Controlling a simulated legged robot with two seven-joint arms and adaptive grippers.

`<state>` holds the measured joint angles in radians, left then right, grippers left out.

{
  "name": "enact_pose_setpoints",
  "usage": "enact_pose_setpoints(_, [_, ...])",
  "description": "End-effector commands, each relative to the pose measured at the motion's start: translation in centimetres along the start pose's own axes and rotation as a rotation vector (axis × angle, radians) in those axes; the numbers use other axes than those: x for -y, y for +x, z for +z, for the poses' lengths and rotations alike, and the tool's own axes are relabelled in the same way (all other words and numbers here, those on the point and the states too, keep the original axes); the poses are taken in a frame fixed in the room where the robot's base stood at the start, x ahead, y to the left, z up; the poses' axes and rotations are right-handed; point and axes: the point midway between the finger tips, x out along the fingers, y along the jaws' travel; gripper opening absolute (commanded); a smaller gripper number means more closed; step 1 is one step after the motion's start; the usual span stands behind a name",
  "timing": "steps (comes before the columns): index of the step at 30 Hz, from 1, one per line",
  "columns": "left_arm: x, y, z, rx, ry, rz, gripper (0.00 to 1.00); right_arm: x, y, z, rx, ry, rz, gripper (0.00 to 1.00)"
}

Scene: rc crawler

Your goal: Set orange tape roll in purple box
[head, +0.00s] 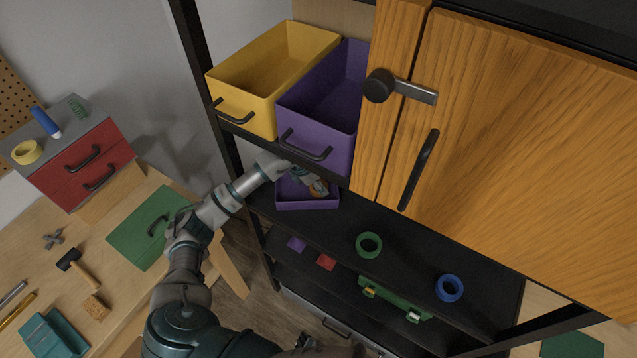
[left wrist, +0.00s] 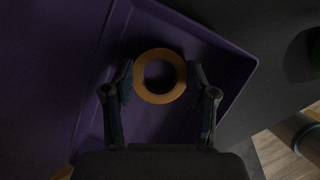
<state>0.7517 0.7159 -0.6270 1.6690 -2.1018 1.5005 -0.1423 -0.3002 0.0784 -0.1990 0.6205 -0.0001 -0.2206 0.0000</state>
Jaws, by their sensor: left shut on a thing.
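The orange tape roll (left wrist: 160,76) is between the two fingers of my left gripper (left wrist: 160,92), which is shut on it. In the left wrist view, the purple box (left wrist: 222,58) lies behind the roll, and the roll appears within its walls. I cannot tell whether the roll touches the box floor. In the head view, my left gripper (head: 319,186) reaches under the upper shelf to the low purple box (head: 307,205) on the middle shelf. The roll shows only in small part there. My right gripper is not in view.
A yellow bin (head: 250,95) and a larger purple bin (head: 318,130) stand on the shelf above my left gripper. A wooden cabinet door (head: 520,150) is to the right. A green roll (head: 369,245) and a blue roll (head: 449,288) lie on the middle shelf.

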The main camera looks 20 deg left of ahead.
Motion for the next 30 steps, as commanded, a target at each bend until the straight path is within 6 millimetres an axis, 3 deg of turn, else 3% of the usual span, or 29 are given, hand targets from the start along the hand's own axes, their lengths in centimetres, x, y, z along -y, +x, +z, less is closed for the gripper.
enact_pose_setpoints(1, [0.1, 0.1, -0.1, -0.004, 0.0, 0.0, 0.33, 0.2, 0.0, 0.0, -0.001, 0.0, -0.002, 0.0])
enact_pose_setpoints(2, [0.2, 0.1, 0.0, -0.005, 0.0, 0.0, 0.62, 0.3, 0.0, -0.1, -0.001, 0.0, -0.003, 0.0])
enact_pose_setpoints(4, [0.3, 0.2, 0.1, -0.006, 0.001, 0.0, 0.79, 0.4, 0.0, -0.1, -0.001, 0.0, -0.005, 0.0])
enact_pose_setpoints(5, [0.3, 0.2, 0.1, -0.006, 0.002, 0.001, 0.82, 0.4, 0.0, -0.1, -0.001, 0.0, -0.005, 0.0])
enact_pose_setpoints(16, [-0.1, -0.5, -0.1, -0.002, 0.0, 0.0, 0.82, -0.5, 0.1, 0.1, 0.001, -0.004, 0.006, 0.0])
enact_pose_setpoints(25, [-0.1, -5.5, -0.1, -0.002, 0.0, 0.002, 0.82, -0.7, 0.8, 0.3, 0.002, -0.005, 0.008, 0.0])
enact_pose_setpoints(30, [0.1, -7.2, 0.0, -0.003, 0.001, 0.001, 0.82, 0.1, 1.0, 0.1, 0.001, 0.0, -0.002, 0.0])
